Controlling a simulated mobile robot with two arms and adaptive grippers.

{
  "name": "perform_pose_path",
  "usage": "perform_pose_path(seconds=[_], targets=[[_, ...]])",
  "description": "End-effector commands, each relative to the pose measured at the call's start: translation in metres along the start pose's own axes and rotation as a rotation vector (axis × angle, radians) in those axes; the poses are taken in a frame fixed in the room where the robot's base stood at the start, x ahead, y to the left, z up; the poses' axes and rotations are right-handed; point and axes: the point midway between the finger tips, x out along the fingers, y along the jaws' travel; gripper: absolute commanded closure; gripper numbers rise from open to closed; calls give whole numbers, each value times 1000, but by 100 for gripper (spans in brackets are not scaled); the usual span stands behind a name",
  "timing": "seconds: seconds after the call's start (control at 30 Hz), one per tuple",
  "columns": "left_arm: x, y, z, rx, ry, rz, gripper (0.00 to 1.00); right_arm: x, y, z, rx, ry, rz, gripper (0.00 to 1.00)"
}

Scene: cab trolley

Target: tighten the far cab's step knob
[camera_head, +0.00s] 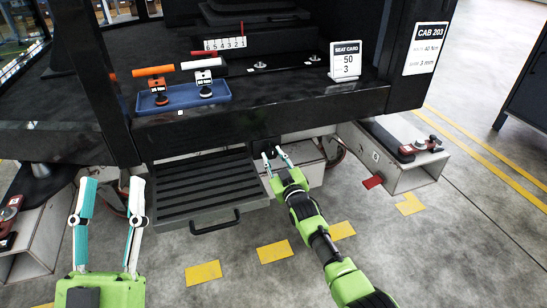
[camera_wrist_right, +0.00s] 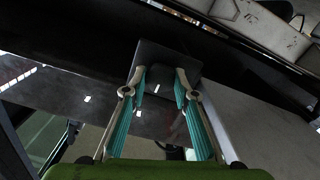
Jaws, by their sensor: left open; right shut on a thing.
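A cab marked CAB 203 (camera_head: 426,48) has a black ribbed step (camera_head: 203,188) hanging low at its front, with a black pull handle (camera_head: 215,222). My right gripper (camera_head: 273,153) reaches under the cab's front edge, just right of the step. It is shut on a dark step knob (camera_wrist_right: 164,76), which shows between the fingertips in the right wrist view. The knob is mostly lost in shadow and behind the fingers in the head view, and how far it is turned cannot be told. My left gripper (camera_head: 110,182) is open and empty, left of the step.
A blue tray (camera_head: 182,98) with two tagged knobs sits on the cab floor, beside a seat card (camera_head: 345,62). A grey rail block (camera_head: 405,176) with a red tab stands right of my right gripper; another is at the left edge. Yellow marks lie on the open floor.

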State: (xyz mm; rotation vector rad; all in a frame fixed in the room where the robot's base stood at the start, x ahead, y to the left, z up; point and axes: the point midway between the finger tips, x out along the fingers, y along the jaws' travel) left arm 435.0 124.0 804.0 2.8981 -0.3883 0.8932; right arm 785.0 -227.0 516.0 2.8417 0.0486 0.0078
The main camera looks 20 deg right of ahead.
Motion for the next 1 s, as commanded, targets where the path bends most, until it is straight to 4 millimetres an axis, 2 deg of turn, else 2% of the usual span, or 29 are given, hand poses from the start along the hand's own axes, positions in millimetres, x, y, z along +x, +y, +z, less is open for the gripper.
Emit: perform_pose_path(seconds=[0.03,0.1,0.57,0.77,1.0], targets=[[0,0,0,0,0,0,56,-1,0,2,3,-5,-1,71],[0,0,0,0,0,0,56,-1,0,2,2,-4,-1,56],[0,0,-1,-1,2,1,56,-6,0,1,0,-1,0,56],[0,0,0,0,2,1,56,-29,0,2,0,-1,0,56],[0,0,0,0,1,0,56,-72,0,2,1,-3,-1,56]])
